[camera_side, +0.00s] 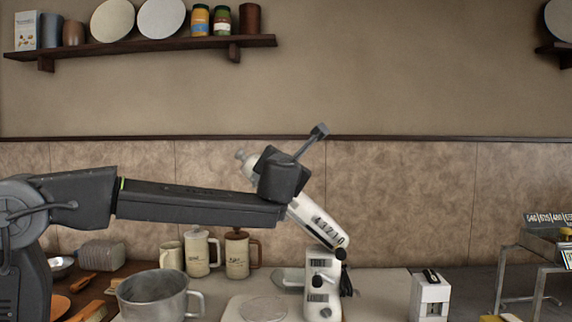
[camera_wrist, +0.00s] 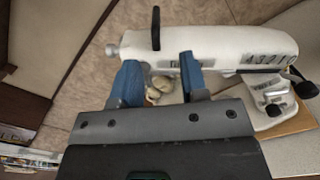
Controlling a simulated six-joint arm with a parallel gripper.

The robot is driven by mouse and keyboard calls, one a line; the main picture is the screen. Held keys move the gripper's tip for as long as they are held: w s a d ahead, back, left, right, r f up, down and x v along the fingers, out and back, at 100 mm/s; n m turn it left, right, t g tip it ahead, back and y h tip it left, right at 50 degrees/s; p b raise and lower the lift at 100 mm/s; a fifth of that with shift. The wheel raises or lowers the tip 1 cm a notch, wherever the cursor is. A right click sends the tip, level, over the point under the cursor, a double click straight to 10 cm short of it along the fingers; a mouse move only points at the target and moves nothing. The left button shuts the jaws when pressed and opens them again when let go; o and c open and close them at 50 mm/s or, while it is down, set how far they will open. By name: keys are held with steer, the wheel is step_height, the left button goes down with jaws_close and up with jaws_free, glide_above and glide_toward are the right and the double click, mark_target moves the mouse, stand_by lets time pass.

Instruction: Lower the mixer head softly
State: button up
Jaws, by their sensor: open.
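The white stand mixer's head (camera_side: 318,222) is tilted up steeply in the side view, its rear end low at the pedestal (camera_side: 320,285). My wrist and forearm hide much of its middle. In the wrist view the head (camera_wrist: 225,50) lies across the top, with a dark upright piece (camera_wrist: 156,28) on it. My gripper (camera_wrist: 160,72) is open, its two blue fingers apart, with their tips at the head's near edge. The right fingertip overlaps that edge; I cannot tell whether it touches.
A metal pot (camera_side: 155,295) stands left of the mixer, below my forearm. Lidded canisters (camera_side: 238,253) and a mug stand behind it. A small white device (camera_side: 430,297) is to the right. A shelf (camera_side: 140,45) hangs high on the wall. Air right of the mixer is clear.

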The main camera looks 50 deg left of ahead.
steer(key=shift+v, duration=1.1)
steer(key=s+d+f+m+t+h, duration=0.25)
steer(key=s+d+m+h, duration=0.35)
steer(key=m, duration=0.7)
steer(key=s+d+f+m+t+h, duration=0.1)
steer(key=s+d+f+m+h, duration=0.2)
steer(key=m+h, duration=0.75)
steer(key=s+a+f+m+g+y, duration=0.1)
steer(key=s+f+m+g+y, duration=0.1)
steer(key=s+f+m+g, duration=0.3)
steer(key=s+a+f+m+g+y, duration=0.1)
steer(key=s+f+m+g, duration=0.4)
steer(key=s+f+m, duration=0.5)
step_height(320, 180, down, 5)
steer(key=s+a, duration=0.1)
steer(key=s, duration=0.2)
steer(key=shift+g+y, duration=0.35)
steer(key=shift+a+f, duration=0.1)
steer(key=shift+f, duration=0.05)
